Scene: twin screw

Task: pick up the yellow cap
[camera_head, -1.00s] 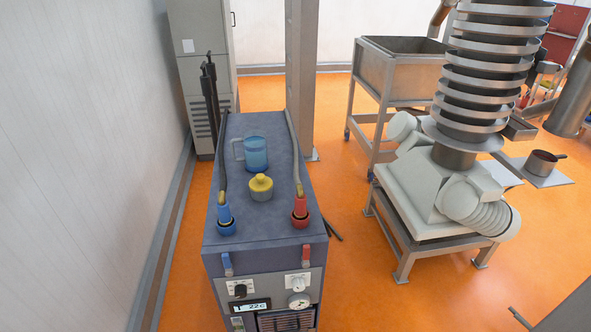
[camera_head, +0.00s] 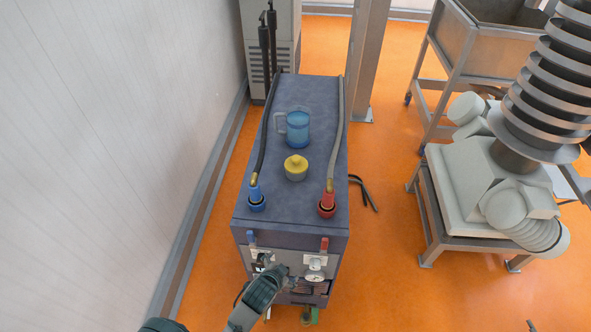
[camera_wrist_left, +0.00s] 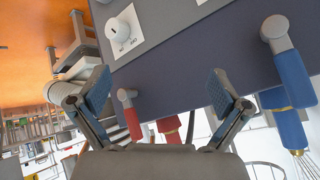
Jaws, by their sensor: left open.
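The yellow cap (camera_head: 296,167) sits upright on top of the grey-blue machine cabinet (camera_head: 270,215), in front of a blue transparent jug (camera_head: 297,128). My left gripper (camera_head: 283,277) is in front of the cabinet's control panel, lower and nearer than the cap, well apart from it. In the left wrist view my left gripper (camera_wrist_left: 155,95) is open, its two blue-padded fingers spread with nothing between them. The cap does not show in the left wrist view. My right gripper is in neither current view.
A blue hose fitting (camera_head: 256,200) and a red hose fitting (camera_head: 327,203) stand on the cabinet top, with hoses running back. A white wall (camera_head: 110,120) is on the left. A spiral conveyor machine (camera_head: 510,190) stands at right.

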